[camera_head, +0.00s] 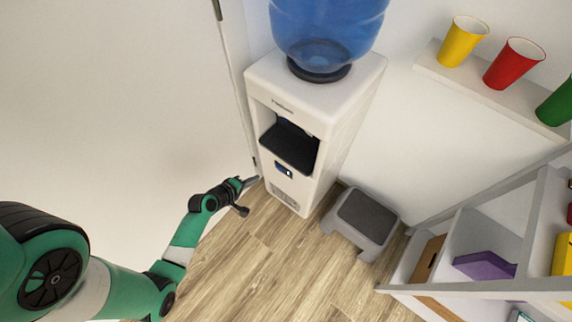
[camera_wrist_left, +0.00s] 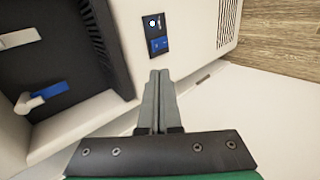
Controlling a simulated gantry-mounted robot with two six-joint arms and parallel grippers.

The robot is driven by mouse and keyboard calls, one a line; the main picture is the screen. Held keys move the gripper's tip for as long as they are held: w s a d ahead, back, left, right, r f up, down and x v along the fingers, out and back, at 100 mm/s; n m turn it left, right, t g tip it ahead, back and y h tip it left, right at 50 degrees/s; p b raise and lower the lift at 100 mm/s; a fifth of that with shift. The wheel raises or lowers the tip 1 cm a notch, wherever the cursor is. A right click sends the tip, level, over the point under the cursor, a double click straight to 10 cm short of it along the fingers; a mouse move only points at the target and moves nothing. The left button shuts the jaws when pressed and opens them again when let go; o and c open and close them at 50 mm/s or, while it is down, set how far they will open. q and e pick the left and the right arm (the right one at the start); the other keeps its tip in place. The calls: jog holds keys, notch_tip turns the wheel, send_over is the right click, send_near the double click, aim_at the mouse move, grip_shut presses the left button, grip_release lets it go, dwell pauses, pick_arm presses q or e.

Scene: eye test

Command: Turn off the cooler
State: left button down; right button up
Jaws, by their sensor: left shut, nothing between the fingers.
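The white water cooler (camera_head: 335,128) stands against the wall with a blue bottle (camera_head: 325,30) on top. On its front, below the dark dispensing recess (camera_head: 289,148), is a small dark panel with a blue switch (camera_head: 284,170). In the left wrist view the panel shows a blue rocker (camera_wrist_left: 158,44) and a white-marked round spot beside it. My left gripper (camera_head: 257,180) is shut and empty, at the left of the cooler's lower front. In the wrist view its fingertips (camera_wrist_left: 161,73) are just below the panel; I cannot tell whether they touch the cooler. My right gripper is not in view.
A grey step stool (camera_head: 377,235) stands on the wood floor right of the cooler. A white shelf unit (camera_head: 460,236) is at the lower right. A wall shelf (camera_head: 455,78) holds yellow, red and green cups. A white door or wall panel (camera_head: 120,90) fills the left.

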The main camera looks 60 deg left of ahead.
pick_arm(q)
jog(key=shift+s+d+f+n, duration=0.3)
jog(key=shift+s+d+f, duration=0.2)
jog(key=shift+s+f, duration=0.25)
jog(key=shift+w, duration=0.15)
jog(key=b, duration=0.8)
send_near(279, 168)
jog(key=x, duration=0.6)
jog(key=shift+a+f, duration=0.15)
jog(key=shift+f, duration=0.15)
